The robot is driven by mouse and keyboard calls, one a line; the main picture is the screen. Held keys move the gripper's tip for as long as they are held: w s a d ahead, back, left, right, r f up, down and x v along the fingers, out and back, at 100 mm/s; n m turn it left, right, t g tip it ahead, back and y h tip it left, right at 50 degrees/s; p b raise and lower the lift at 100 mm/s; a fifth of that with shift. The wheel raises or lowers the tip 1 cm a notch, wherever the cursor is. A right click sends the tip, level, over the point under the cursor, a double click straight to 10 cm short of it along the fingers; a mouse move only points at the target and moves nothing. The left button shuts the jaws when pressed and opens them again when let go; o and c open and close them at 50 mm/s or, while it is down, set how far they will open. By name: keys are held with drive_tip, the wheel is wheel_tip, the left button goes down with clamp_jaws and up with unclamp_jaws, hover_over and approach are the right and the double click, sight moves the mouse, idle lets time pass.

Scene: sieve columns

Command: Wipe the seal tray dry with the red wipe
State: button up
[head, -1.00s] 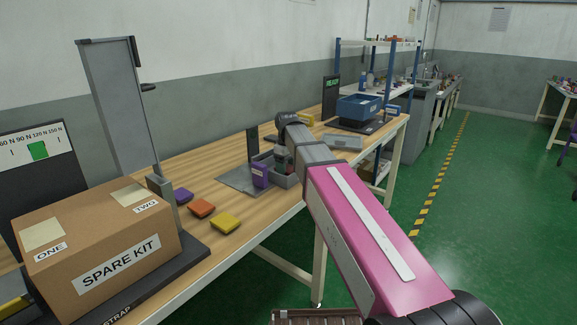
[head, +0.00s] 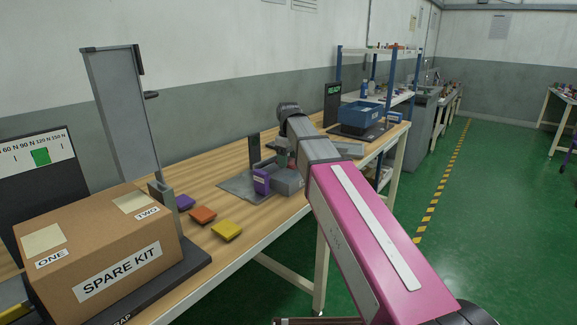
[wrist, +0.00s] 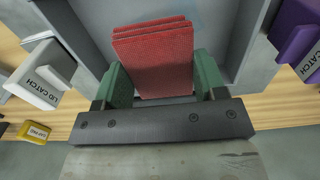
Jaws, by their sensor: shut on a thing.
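The red wipe (wrist: 152,55), a folded ribbed pad, is between the green fingers of my gripper (wrist: 152,80) in the wrist view. My gripper is shut on it. Behind the wipe is the grey seal tray (wrist: 225,35), with walls on both sides. In the head view the tray (head: 290,185) stands on the bench, and my gripper (head: 283,155) is over its back part. I cannot tell whether the wipe touches the tray floor.
A purple block (head: 261,182) stands left of the tray. Purple, orange (head: 203,215) and yellow (head: 227,230) pieces lie further left, beside the SPARE KIT box (head: 100,250). In the wrist view a white LID CATCH part (wrist: 42,75) is at left.

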drive_tip(key=shift+r, duration=3.05)
drive_tip(key=shift+s, duration=0.1)
